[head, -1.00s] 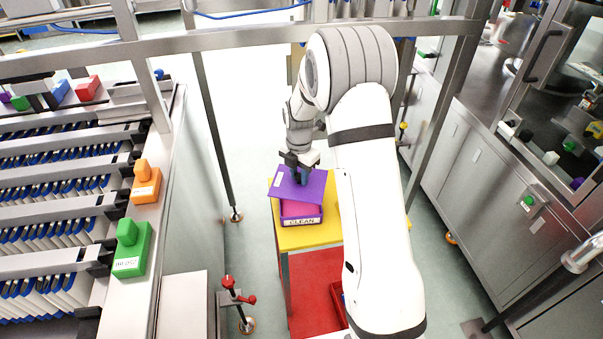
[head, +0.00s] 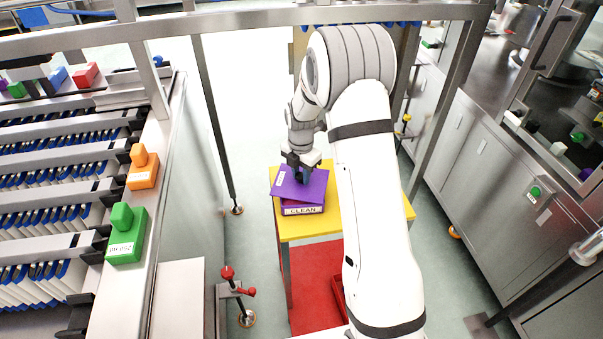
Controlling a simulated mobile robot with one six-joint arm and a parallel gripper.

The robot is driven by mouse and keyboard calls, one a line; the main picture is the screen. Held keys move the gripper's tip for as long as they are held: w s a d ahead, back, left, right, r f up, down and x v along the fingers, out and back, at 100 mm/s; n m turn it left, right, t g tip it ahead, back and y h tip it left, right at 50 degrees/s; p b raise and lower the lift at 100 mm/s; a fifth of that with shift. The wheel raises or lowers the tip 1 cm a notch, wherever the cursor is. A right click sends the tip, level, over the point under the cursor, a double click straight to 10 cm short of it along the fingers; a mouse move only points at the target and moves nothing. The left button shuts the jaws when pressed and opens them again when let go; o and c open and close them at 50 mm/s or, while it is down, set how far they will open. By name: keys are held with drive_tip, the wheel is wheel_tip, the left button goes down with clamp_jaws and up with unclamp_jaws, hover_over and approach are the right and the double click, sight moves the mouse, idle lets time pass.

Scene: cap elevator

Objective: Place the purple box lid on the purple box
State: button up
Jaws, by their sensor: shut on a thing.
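The purple box (head: 301,209) stands on the yellow top of a small table, its white "CLEAN" label facing me. The purple lid (head: 311,190) is over the box, turned at an angle to it, with its left corner sticking out past the box's left side. My gripper (head: 298,175) is shut on the lid from above, near its middle. The lid sits very low over the box and covers its opening; I cannot tell whether it touches the rim all round. The fingertips are partly hidden by the gripper body.
The yellow table (head: 292,231) has a red lower shelf (head: 312,290). A steel rack with an orange block (head: 143,168) and a green block (head: 127,236) stands at the left. Steel cabinets (head: 480,170) line the right.

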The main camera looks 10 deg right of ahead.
sight(301, 175)
drive_tip(key=shift+f, duration=0.3)
drive_tip(key=o, duration=1)
drive_tip(key=shift+o, duration=0.2)
wheel_tip(301, 175, up, 8)
drive_tip(key=shift+f+b, duration=0.2)
drive_tip(key=shift+b, duration=0.35)
drive_tip(key=shift+r, duration=0.15)
